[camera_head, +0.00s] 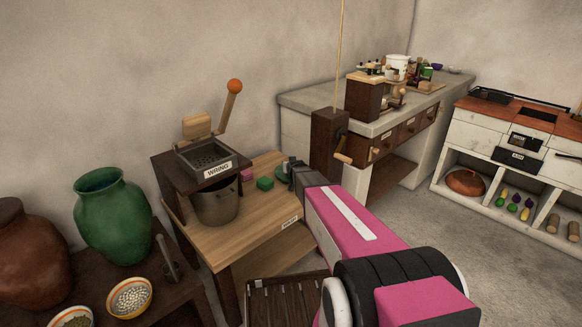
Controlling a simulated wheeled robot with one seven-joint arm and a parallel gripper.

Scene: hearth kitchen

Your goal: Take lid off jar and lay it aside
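A large green jar (112,218) stands upright on the dark table at the left; its mouth looks open, with no lid on it. A brown jar (30,258) stands left of it, cut off by the picture edge. My gripper (292,170) is at the far end of my pink arm, over the back right of the wooden table and well right of the green jar. A small dark green rounded thing (282,175) shows at the gripper's tip; I cannot tell whether it is the lid or whether it is held. The arm hides most of the fingers.
The table's front is clear.

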